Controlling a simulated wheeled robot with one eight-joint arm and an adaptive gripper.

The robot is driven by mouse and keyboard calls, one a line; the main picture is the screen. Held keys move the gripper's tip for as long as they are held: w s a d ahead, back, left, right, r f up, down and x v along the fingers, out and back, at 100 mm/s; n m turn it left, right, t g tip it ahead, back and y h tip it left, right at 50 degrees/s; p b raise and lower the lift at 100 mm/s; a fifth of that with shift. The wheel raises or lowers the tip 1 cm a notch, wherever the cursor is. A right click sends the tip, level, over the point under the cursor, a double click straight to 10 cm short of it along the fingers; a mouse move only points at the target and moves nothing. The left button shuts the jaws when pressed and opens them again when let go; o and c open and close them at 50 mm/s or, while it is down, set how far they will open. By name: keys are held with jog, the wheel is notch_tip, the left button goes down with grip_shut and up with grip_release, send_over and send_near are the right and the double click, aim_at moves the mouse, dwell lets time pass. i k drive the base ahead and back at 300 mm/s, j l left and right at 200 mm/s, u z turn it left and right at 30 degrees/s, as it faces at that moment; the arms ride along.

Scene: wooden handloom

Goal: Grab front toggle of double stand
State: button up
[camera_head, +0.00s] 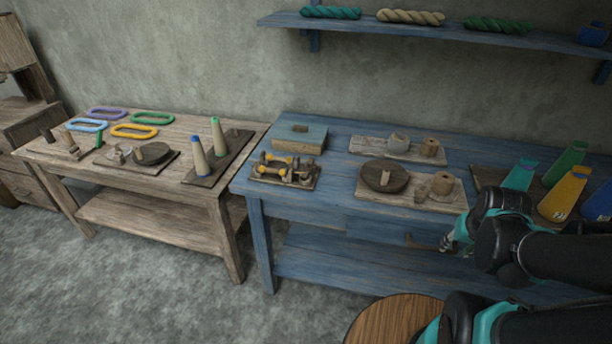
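A low dark stand (285,173) sits at the left front of the blue table. It carries yellow-and-dark pieces in two rows, which look like toggles. The front row (275,172) lies nearer the table's front edge, but the single pieces are too small to tell apart well. My gripper (447,243) is at the right, in front of the blue table's front edge and well to the right of the stand, apart from it. Its fingertips are small and partly hidden by my arm, so I cannot tell whether it is open.
Behind the stand is a blue-topped box (299,137). To its right are a board with a dark disc (384,175) and coloured cones (566,164). A round wooden stool (395,322) stands in front. A paler table (150,190) is at left, a shelf (430,32) above.

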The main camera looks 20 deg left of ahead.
aim_at(304, 177)
jog(key=k+j+u, duration=0.1)
jog(key=j+u, duration=0.2)
jog(key=j, duration=1.25)
jog(key=i+j+u, duration=0.1)
jog(key=j+u, duration=0.2)
jog(key=j, duration=1.2)
